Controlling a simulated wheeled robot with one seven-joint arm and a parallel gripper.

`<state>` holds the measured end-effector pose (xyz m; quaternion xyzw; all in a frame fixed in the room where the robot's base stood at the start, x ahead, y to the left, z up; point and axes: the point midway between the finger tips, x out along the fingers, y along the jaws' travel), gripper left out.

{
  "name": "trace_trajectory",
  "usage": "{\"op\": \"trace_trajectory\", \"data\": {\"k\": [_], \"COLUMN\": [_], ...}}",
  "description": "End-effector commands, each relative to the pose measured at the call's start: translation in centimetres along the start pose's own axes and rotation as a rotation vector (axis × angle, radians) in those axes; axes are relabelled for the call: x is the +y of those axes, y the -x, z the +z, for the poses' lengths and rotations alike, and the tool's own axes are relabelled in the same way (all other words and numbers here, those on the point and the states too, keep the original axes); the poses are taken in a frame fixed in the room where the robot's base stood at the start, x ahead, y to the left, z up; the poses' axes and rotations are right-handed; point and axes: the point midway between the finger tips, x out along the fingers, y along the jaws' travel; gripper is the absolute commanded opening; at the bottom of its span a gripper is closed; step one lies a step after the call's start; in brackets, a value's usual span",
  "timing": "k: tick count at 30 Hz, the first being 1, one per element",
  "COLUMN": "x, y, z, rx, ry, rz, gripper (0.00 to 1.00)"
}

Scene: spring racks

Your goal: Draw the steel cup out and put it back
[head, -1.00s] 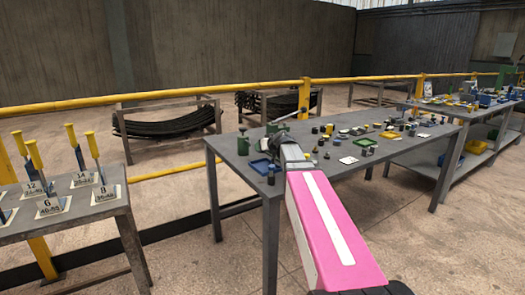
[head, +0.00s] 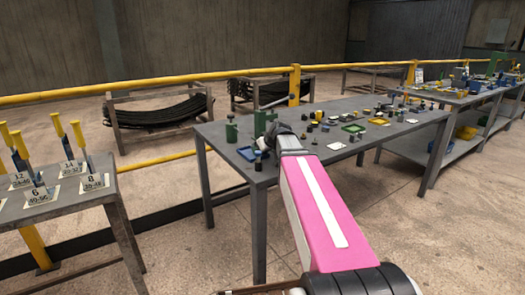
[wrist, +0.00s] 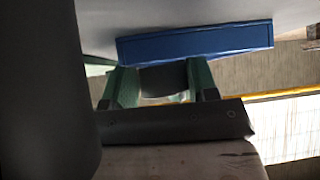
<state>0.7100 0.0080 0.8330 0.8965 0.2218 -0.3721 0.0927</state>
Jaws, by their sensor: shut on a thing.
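My gripper (head: 272,127) is over the near left part of the grey work table (head: 213,155), at the end of my pink arm. In the wrist view its green fingers (wrist: 161,82) are closed on a dark grey rounded thing (wrist: 163,79), which looks like the steel cup. The fingers hide its sides, and its lower end is unclear. In the head view the cup cannot be made out behind my wrist. A blue tray (head: 247,153) lies on the table just left of my gripper; it also shows close beyond the fingers in the wrist view (wrist: 195,42).
A green cylinder (head: 231,131) stands left of my gripper. Several small parts and a green tray (head: 353,128) lie to the right. A yellow rail (head: 200,78) runs behind the table.

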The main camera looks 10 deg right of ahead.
Motion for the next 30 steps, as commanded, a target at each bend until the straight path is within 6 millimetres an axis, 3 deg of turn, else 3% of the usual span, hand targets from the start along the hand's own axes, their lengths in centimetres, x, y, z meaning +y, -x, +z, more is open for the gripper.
{"op": "trace_trajectory", "data": {"k": [15, 26, 27, 29, 30], "x": [0.0, -0.1, -0.1, -0.1, 0.0], "y": [-3.0, -3.1, -3.1, -3.0, -3.0], "z": [-3.0, -3.2, -3.2, -3.1, -3.1], "rx": [0.002, 0.004, 0.004, 0.004, 0.004], "ry": [0.005, 0.000, 0.000, -0.001, -0.001], "rz": [-0.007, -0.006, -0.006, -0.005, -0.005], "gripper": [0.32, 0.32, 0.68, 0.85, 0.85]}}
